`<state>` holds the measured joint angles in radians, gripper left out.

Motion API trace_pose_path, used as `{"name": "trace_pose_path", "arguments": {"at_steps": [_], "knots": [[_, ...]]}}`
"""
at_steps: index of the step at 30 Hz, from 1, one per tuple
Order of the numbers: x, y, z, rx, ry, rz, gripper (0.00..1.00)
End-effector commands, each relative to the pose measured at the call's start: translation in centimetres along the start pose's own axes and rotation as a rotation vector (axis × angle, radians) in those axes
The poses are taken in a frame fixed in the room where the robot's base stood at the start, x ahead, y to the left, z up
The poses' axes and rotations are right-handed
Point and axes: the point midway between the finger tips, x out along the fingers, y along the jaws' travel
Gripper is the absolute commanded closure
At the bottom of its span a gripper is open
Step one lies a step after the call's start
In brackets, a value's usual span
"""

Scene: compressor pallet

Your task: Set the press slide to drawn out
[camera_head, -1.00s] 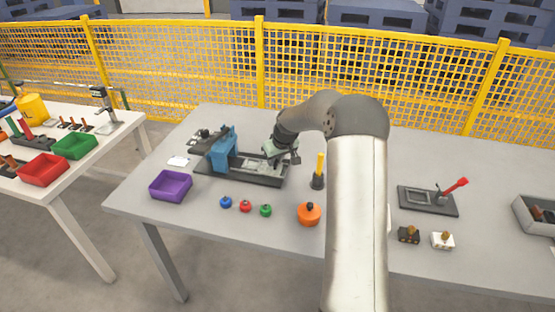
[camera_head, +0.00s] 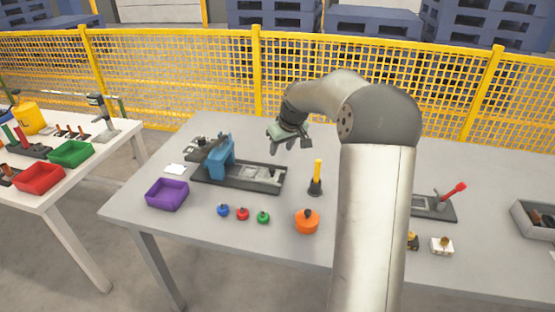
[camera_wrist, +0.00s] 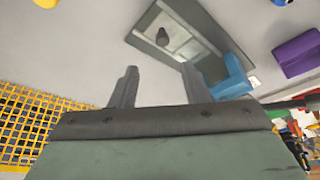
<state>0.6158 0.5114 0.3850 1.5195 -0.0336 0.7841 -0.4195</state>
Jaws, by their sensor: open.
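The press is a dark base tray (camera_head: 215,182) with a blue upright frame (camera_head: 221,155) near its left end. The press slide (camera_head: 252,173) is a light grey plate in the base, reaching right of the blue frame toward the base's right end. A small dark knob stands on it, and it also shows in the wrist view (camera_wrist: 162,36). The blue frame shows in the wrist view (camera_wrist: 232,78) at right. My gripper (camera_head: 290,142) is raised above and behind the base's right end. Its two fingers (camera_wrist: 158,78) are apart with nothing between them.
A purple bin (camera_head: 167,195) stands at left. Blue, red and green knobs (camera_head: 242,213) and an orange round part (camera_head: 307,222) lie in front. A yellow-handled tool (camera_head: 316,178) stands right of the base. A red-lever fixture (camera_head: 440,205) is partly behind my arm.

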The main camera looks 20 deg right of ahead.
Motion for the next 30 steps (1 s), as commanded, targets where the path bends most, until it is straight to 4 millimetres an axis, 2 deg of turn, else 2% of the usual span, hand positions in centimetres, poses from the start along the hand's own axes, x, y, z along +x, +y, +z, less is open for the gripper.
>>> {"name": "trace_pose_path", "arguments": {"at_steps": [3, 10, 30], "knots": [[-2.6, 0.1, 0.0, 0.002, 0.002, 0.002, 0.58], [-5.3, 0.1, 0.0, 0.001, 0.0, 0.001, 0.58], [-5.8, -0.3, 0.1, -0.002, -0.004, 0.0, 0.58]]}}
